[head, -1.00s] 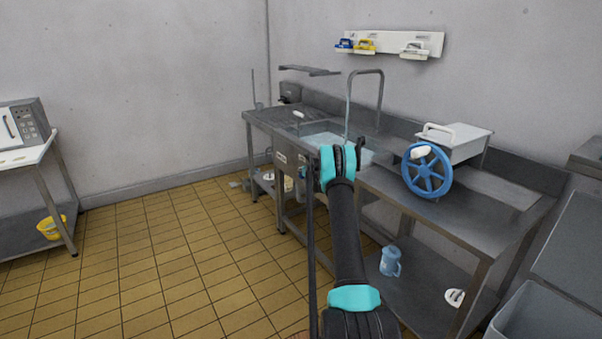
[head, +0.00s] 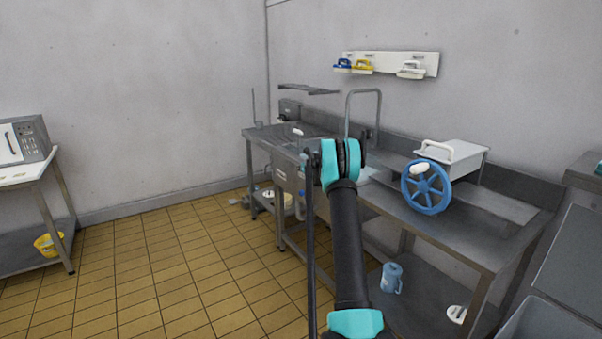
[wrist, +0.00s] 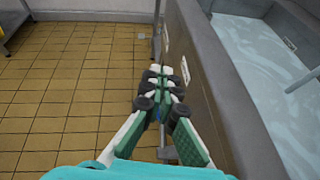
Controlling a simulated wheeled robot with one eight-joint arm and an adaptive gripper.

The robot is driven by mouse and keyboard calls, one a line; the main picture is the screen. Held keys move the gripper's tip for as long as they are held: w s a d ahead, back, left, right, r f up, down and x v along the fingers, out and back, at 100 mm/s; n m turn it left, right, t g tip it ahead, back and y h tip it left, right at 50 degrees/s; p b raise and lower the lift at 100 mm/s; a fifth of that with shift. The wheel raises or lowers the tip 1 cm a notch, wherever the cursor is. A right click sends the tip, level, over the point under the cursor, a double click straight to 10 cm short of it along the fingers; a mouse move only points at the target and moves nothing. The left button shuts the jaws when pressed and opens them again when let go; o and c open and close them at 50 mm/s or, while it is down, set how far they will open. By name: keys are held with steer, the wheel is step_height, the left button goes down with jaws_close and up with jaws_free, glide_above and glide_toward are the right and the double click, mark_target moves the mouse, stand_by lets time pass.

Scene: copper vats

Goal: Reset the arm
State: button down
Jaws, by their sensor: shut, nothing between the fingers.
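My gripper (wrist: 160,85) shows in the wrist view with its green and white fingers shut together and nothing between them. It hangs over the tiled floor, just left of the steel front of the sink unit (wrist: 205,75). I cannot tell whether it touches that front. In the head view my black and turquoise arm stands upright before the steel counter, and it hides the gripper.
The sink basin (wrist: 255,60) holds water, right of my gripper. A blue handwheel (head: 427,187) is mounted at the counter's front. A blue jug (head: 391,278) stands on the lower shelf. Tiled floor (head: 170,270) is free at left. A yellow bucket (head: 47,244) sits under the left table.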

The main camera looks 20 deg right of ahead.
steer(key=s+a+r+n+g, duration=0.2)
steer(key=s+a+n, duration=0.35)
steer(key=s, duration=0.55)
steer(key=s+a+r+n+g, duration=0.15)
steer(key=s+a+n, duration=0.25)
steer(key=s+n, duration=0.45)
steer(key=s+a+r+n+g, duration=0.15)
steer(key=s+a+n, duration=0.3)
steer(key=s, duration=0.75)
steer(key=s+f+n+g, duration=0.1)
steer(key=s+f+n, duration=0.2)
steer(key=s, duration=1.1)
steer(key=s+a+f+n+g+h, duration=0.1)
steer(key=s+f+n, duration=0.3)
steer(key=s+n, duration=0.4)
steer(key=s+a+f+n+g+h, duration=0.1)
steer(key=s+n, duration=0.4)
steer(key=s, duration=1.5)
step_height(320, 180, down, 3)
steer(key=shift+s+a+r+g, duration=0.15)
steer(key=shift+a+g, duration=0.1)
steer(key=shift+g, duration=0.25)
steer(key=shift+n, duration=0.25)
